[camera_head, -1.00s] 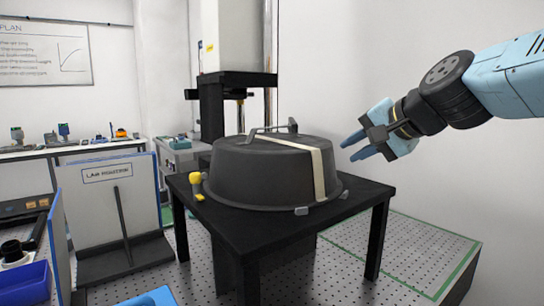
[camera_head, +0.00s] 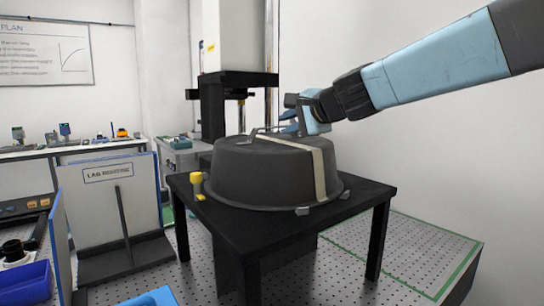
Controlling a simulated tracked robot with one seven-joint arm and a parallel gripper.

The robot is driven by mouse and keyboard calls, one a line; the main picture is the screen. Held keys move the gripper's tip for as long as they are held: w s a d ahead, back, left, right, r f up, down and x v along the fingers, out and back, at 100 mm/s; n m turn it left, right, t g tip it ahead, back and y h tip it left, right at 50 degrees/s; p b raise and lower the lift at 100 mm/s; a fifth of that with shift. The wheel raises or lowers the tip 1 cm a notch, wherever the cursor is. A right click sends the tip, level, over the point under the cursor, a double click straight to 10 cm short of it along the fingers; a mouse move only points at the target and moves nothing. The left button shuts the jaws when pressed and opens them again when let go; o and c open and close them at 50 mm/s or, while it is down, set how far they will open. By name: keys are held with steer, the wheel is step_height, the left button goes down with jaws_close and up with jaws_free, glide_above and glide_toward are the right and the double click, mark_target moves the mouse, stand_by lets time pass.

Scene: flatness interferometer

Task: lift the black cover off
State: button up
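The black cover (camera_head: 250,175) is a large round lid with a light strap (camera_head: 319,172) over its right side. It sits flat on the black table (camera_head: 262,235). A bar handle (camera_head: 257,134) runs across its top; its right end is hidden behind my gripper. My gripper (camera_head: 290,122) is at the right part of the handle, just above the cover's top.
A yellow knob (camera_head: 196,183) stands at the table's left edge by the cover. Small grey clips (camera_head: 302,211) sit at the cover's rim. A tall column instrument (camera_head: 234,75) stands behind. A framed panel (camera_head: 112,205) and a blue bin (camera_head: 25,286) are at the left.

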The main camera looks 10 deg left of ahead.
mark_target(273, 127)
steer(key=shift+a+x, duration=0.2)
steer(key=shift+x, duration=2.9)
steer(key=shift+s+r, duration=0.15)
steer(key=shift+c, duration=0.4)
jaws_close()
